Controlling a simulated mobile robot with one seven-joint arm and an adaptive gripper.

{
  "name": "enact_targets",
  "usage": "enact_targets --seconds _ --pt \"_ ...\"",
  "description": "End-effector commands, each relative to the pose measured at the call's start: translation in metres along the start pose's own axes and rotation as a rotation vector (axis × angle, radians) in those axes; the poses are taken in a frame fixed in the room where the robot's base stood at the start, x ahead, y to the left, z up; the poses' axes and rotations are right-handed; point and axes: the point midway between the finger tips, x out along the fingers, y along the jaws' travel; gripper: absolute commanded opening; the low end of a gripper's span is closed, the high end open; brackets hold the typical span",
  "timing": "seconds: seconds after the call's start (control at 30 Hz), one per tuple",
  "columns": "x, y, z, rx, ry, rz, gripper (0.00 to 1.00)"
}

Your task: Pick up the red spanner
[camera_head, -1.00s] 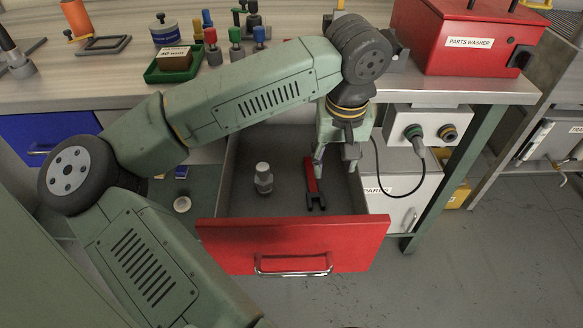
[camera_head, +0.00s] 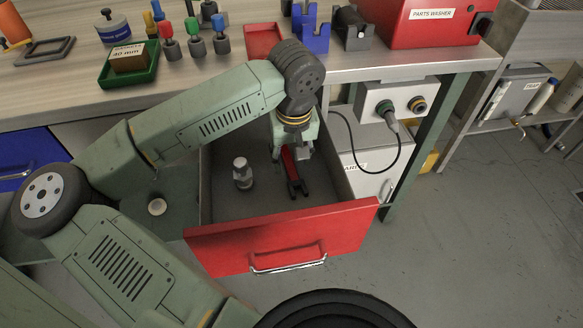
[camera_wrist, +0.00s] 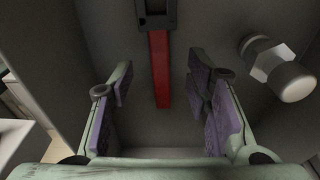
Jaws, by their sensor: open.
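The red spanner (camera_head: 290,165) lies on the floor of the open red-fronted drawer (camera_head: 283,240), its dark open jaw toward the drawer front. My gripper (camera_head: 291,152) points down inside the drawer at the spanner's far end, hiding part of the handle. In the wrist view the spanner's red handle (camera_wrist: 160,70) runs between the two open, purple-padded fingers of my gripper (camera_wrist: 163,95), with its dark head at the top edge. The fingers stand apart on either side of it. I cannot tell how far above the drawer floor they are.
The drawer walls enclose my gripper. A socket box with a cable (camera_head: 395,105) is right of the drawer. The bench top above holds several items.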

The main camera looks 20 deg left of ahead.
Motion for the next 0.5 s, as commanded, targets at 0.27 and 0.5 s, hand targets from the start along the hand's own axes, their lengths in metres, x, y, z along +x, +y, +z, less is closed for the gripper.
enact_targets --seconds 0.27,0.5 --pt "0.032 0.001 -0.004 0.001 -0.001 0.001 0.44" --pt "0.034 0.000 -0.004 0.001 0.000 0.000 0.43"
